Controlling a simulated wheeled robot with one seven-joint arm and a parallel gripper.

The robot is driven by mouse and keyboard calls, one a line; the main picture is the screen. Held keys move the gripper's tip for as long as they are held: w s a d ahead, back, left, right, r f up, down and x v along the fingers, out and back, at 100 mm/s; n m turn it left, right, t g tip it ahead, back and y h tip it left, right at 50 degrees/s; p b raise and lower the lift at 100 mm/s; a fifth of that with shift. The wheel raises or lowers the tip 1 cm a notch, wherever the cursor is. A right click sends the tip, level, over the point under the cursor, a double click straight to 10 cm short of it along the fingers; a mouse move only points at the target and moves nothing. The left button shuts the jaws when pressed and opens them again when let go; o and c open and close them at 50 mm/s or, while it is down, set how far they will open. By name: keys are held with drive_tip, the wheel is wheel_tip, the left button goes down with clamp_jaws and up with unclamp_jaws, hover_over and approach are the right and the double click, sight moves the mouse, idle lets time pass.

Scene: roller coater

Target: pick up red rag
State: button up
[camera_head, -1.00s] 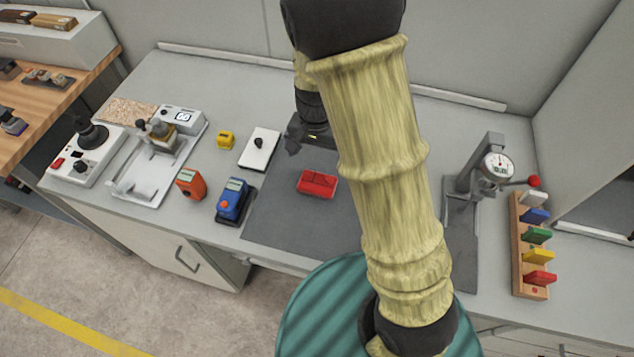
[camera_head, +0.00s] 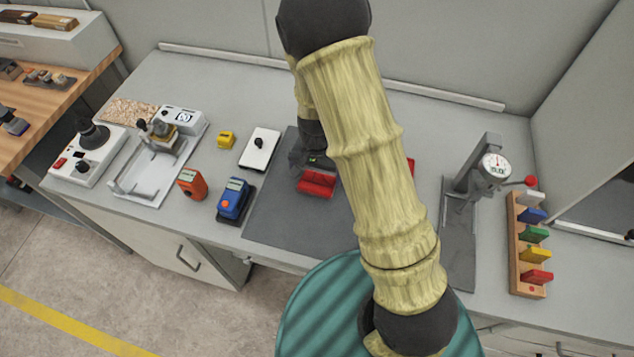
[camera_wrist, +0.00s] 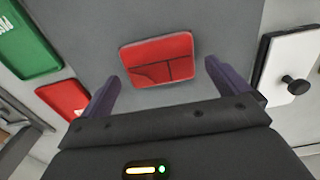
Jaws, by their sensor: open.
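The red rag (camera_head: 317,186) lies on the dark grey mat, left of my arm, as a flat red rectangle. In the wrist view the rag (camera_wrist: 158,58) shows whole, with darker fold lines on its face. My gripper (camera_wrist: 162,72) is open and empty, one dark finger on each side, with the rag just ahead of and between the fingertips. In the head view my gripper (camera_head: 308,164) is at the rag's far edge, its fingers mostly hidden. I cannot tell its exact height above the rag.
On the mat (camera_head: 272,212), another red item (camera_head: 411,168) shows right of my arm. The wrist view has a green item (camera_wrist: 30,42) and a red item (camera_wrist: 62,98). A white plate with a knob (camera_head: 260,148), blue device (camera_head: 233,198) and gauge press (camera_head: 482,172) stand nearby.

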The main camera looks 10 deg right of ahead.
sight(317, 181)
drive_tip(key=shift+d+f+p, duration=0.1)
drive_tip(key=shift+f+p, duration=0.3)
drive_tip(key=shift+f, duration=1.6)
drive_tip(key=shift+c, duration=0.4)
drive_tip(key=c, duration=0.6)
